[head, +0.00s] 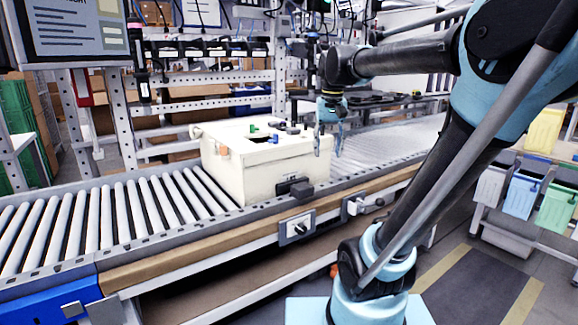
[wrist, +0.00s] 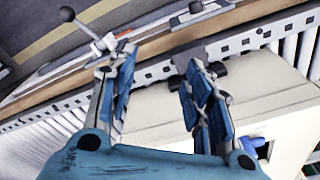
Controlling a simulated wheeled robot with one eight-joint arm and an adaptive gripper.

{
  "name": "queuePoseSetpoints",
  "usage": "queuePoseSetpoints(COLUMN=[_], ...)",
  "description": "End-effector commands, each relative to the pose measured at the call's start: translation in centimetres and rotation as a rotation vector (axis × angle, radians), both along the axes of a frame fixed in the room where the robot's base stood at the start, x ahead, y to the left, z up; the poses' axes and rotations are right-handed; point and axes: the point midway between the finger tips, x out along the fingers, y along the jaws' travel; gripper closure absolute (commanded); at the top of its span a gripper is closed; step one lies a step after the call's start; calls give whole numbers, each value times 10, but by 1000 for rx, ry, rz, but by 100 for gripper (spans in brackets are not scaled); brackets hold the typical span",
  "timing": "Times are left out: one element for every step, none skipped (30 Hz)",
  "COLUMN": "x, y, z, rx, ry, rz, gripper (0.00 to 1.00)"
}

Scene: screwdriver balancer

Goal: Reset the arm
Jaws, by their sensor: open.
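My arm rises from its base at the lower right of the head view and reaches left over the roller conveyor. My gripper (head: 331,148) points down beside the right end of the cream box, in front of or over its edge; the exact gap is unclear. In the wrist view my gripper (wrist: 150,85) has its two blue fingers spread apart, with nothing between them. The cream box (head: 262,165) sits on the conveyor, with small green, blue and dark parts on its top. The box also shows below and right of the fingers in the wrist view (wrist: 250,105).
The roller conveyor (head: 140,215) runs across, with free rollers left of the box. Racks stand behind. Coloured bins (head: 522,192) hang at the right.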

Motion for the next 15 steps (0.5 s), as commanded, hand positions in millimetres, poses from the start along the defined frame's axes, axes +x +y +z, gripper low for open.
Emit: queuePoseSetpoints(x=[-14,-21,-31,-39,-46,-56,-64,-71,-80,-88,-95,-104,-111,-118,-126], y=[-8,-13,-18,-22,-26,-30,-34,-37,-41,-44,-47,-51,-53,-56,-58], z=[-15,-24,-35,-44,-53,-66,-75,-84,-98,-107,-117,-131,-141,-151,-164], rx=[0,-1,-1,-3,-3,-5,-6,-6,-8,-9,-11,-12,-14,-16,-17], ry=[-6,-11,-17,-22,-26,-31,-35,-40,-46,-51,-55,-61,-64,-68,-73], rz=[-1,2,6,8,11,14,17,19,22,25,26,31,33,34,38], gripper=[54,54,54,54,54,54,54,54,54,54,54,54,54,54,54])
